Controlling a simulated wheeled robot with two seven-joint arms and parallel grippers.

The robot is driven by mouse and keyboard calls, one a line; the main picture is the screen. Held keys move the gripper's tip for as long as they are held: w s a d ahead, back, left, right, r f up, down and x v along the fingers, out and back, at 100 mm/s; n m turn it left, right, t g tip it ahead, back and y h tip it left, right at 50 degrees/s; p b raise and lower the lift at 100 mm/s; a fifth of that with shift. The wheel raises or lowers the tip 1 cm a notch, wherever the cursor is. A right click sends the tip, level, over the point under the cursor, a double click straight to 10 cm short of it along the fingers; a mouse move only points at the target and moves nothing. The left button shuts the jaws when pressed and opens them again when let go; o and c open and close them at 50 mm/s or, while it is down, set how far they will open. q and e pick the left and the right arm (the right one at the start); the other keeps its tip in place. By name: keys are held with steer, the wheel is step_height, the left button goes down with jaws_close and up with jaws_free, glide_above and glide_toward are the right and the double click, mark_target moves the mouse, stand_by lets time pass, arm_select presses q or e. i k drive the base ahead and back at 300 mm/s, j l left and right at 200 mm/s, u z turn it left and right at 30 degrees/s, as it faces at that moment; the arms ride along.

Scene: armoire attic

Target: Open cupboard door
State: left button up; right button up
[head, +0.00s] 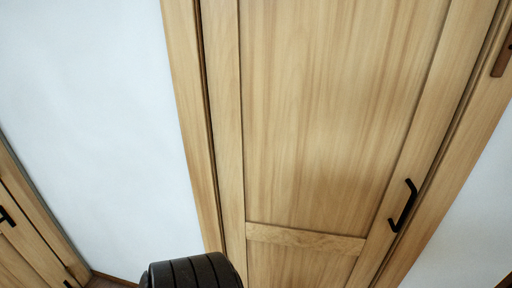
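A tall light-wood panelled door (320,110) fills the middle and right of the head view and looks shut in its frame. A black bar handle (404,206) sits near its right edge, low in the view. Which door is the cupboard's I cannot tell for certain. At the lower left, part of another light-wood front (20,250) shows, with a small black handle (6,216). A dark ribbed part of my own body shows at the bottom centre. Neither gripper is in view.
A white wall (95,110) lies between the two wooden fronts. White wall also shows at the right edge. A brown metal plate (503,58) is on the frame at the upper right. Only a small patch of floor shows at the lower left.

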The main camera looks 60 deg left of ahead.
mark_target(331, 119)
steer(key=u, duration=1.55)
steer(key=k+l, duration=0.15)
steer(key=k, duration=0.15)
